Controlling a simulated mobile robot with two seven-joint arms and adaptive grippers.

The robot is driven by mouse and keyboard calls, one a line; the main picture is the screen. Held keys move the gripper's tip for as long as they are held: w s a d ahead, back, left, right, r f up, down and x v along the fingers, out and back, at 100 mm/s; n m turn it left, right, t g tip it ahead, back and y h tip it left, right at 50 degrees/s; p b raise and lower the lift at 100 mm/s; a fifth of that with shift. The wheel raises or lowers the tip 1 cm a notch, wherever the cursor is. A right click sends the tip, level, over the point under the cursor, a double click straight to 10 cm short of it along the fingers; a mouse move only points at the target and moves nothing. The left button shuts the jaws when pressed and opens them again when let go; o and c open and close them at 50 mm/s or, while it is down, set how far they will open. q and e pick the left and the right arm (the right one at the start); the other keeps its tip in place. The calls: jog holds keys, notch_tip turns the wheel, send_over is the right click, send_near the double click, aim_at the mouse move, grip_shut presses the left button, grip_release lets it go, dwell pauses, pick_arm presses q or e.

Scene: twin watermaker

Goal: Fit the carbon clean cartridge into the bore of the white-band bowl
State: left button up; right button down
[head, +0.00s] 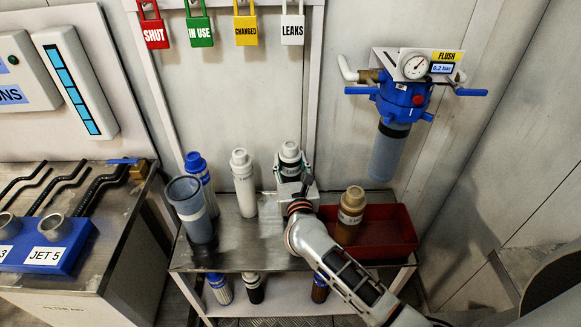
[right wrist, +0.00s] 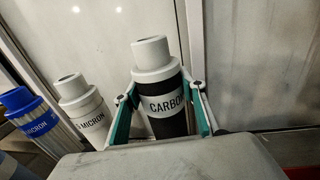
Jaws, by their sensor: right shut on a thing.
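The carbon cartridge (head: 290,153), black with a white cap and a white label band, stands upright at the back middle of the bench. My right gripper (head: 294,180) is shut on it. In the right wrist view, the teal-padded fingers lie on both sides of the carbon cartridge (right wrist: 167,118), with its label facing me. Whether its base touches the bench is hidden. An open grey-blue bowl (head: 192,212) stands upright at the bench's left end, well left of the gripper. Its bore faces up; I cannot make out a white band on it. My left gripper is not in view.
Between bowl and gripper stand a blue-capped cartridge (head: 207,182) and a white one (head: 243,183). A brown cartridge (head: 350,212) stands at the red tray (head: 398,226) on the right. A blue filter head (head: 402,98) with a bowl hangs on the wall. The bench's front middle looks clear.

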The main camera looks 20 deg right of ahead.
notch_tip(320, 180, up, 18)
jog(key=p, duration=0.4)
jog(key=shift+f+p, duration=0.25)
jog(key=shift+p, duration=0.05)
jog(key=c, duration=2.2)
grip_release()
jog(key=shift+o, duration=0.2)
